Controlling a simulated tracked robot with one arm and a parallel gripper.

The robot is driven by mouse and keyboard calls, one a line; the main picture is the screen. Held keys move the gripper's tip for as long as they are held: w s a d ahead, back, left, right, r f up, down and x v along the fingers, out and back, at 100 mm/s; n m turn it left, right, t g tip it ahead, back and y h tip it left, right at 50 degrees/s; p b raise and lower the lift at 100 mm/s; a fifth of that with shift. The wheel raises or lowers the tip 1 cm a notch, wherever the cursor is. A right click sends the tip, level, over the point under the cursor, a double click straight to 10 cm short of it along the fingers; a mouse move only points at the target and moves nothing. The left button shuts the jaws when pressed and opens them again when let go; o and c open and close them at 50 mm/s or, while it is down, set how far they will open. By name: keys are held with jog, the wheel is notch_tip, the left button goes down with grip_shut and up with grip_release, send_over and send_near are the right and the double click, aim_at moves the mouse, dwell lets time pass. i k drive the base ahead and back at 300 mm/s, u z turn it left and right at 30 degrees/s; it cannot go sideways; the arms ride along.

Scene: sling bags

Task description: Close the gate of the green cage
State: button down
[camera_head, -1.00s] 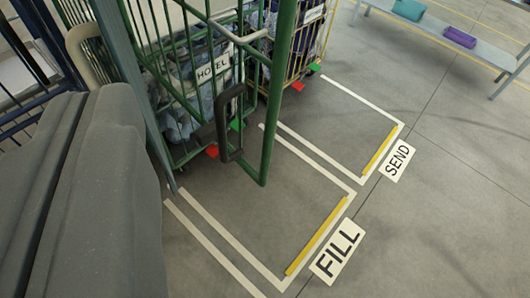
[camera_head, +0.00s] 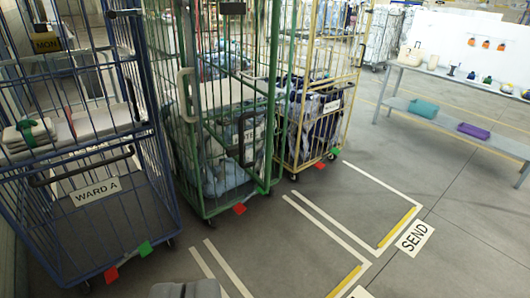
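The green cage (camera_head: 207,205) stands left of centre, between a blue cage and a yellow one, with bagged laundry inside. Its barred gate carries a black handle (camera_head: 249,138), which partly covers the cage's sign (camera_head: 254,128). The gate appears to lie across or close to the cage front; I cannot tell whether it is fully shut or latched. A grey part of my gripper or arm (camera_head: 187,290) shows at the bottom edge, apart from the cage in the picture. The fingertips are out of view, so I cannot tell their state.
The blue WARD A cage (camera_head: 66,273) stands at left with folded linen. The yellow cage (camera_head: 345,125) stands to the right. Floor outlines and a SEND label (camera_head: 414,237) lie at lower right on clear floor. A bench (camera_head: 455,128) with bins stands at far right.

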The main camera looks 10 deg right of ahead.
aim_at(229, 8)
jog(key=u, duration=0.05)
jog(key=k, duration=0.3)
jog(key=u, duration=1.05)
jog(key=i, duration=1.35)
jog(key=z, duration=1.4)
jog(key=i, duration=0.5)
